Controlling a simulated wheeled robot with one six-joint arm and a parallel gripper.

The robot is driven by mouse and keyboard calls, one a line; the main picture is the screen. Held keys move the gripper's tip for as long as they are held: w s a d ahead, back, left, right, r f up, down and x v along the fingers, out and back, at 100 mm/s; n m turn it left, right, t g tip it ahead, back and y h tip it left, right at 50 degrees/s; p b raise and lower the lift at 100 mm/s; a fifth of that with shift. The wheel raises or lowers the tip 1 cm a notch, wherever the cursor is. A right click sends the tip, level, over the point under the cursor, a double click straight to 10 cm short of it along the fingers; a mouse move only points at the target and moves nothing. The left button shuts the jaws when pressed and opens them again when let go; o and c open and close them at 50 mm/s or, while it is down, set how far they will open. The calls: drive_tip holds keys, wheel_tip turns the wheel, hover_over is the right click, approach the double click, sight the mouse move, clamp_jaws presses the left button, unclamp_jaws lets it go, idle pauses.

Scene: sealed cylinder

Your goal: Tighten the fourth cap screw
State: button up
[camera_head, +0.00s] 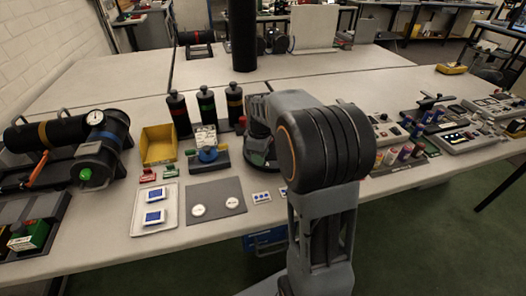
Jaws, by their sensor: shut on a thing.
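I cannot make out any cap screws in this view. My arm stands large in the centre right and reaches toward the table. Its big round joint hides what lies behind it, and my gripper's fingers do not show.
A yellow bin (159,144), a small fixture with a blue disc (208,154) and several black bottles (206,108) stand mid-table. In front lie a white tray (142,222) and a grey mat (230,189). Control boxes (453,134) crowd the right. The table's rear is mostly clear.

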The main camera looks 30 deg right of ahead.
drive_tip(key=m+p, duration=0.1)
drive_tip(key=m, duration=0.2)
drive_tip(key=shift+a+r+m, duration=0.1)
drive_tip(key=shift+r+m, duration=0.05)
drive_tip(key=shift+m, duration=0.25)
drive_tip(key=m+p, duration=0.1)
drive_tip(key=m, duration=0.2)
drive_tip(key=shift+w+m, duration=0.1)
drive_tip(key=shift+m, duration=0.2)
drive_tip(key=m+p, duration=0.1)
drive_tip(key=m, duration=0.2)
drive_tip(key=shift+m, duration=0.4)
drive_tip(key=m+p, duration=0.1)
drive_tip(key=m, duration=0.3)
drive_tip(key=shift+r, duration=0.1)
drive_tip(key=m+p, duration=0.1)
drive_tip(key=m, duration=0.5)
drive_tip(key=shift+m, duration=0.4)
drive_tip(key=m+p, duration=0.1)
drive_tip(key=m, duration=0.4)
drive_tip(key=shift+m, duration=0.3)
